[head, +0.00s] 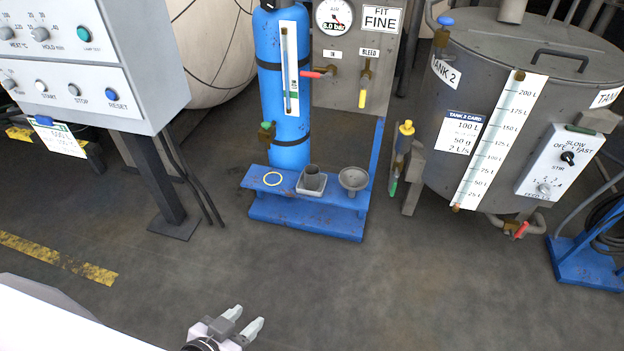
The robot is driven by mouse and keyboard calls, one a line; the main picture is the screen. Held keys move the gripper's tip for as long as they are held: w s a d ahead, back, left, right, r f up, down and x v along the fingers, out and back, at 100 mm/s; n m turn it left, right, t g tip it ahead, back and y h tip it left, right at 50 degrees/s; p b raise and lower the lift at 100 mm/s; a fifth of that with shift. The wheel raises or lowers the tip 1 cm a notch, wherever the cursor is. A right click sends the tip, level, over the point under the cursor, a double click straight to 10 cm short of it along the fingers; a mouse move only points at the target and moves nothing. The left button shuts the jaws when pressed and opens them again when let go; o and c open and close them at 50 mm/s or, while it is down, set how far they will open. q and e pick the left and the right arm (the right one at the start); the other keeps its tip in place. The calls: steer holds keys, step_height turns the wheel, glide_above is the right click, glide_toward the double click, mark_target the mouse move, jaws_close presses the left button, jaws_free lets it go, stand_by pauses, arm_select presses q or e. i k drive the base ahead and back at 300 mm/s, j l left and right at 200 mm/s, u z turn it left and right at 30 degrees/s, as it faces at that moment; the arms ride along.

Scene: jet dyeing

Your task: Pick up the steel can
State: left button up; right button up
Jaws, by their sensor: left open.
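That sits on the blue stand (310,215) in front of the blue cylinder (270,85). My left gripper (249,319) is at the bottom of the head view, open and empty. It is well apart from the can, nearer to me over the floor. My right gripper is not in view.
A control panel (70,60) is at left, a grey tank (500,110) at right. The floor before the stand is clear.

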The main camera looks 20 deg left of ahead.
mark_target(311, 172)
steer(key=i+l+u, duration=0.15)
steer(key=i+l, duration=0.25)
steer(key=i+l+u, duration=0.2)
steer(key=i+l, duration=0.25)
steer(key=i+l+u, duration=0.15)
steer(key=i+l, duration=0.25)
steer(key=i+l+u, duration=0.2)
steer(key=i+l, duration=0.15)
steer(key=l, duration=0.3)
steer(key=i+l, duration=0.2)
steer(key=i, duration=0.3)
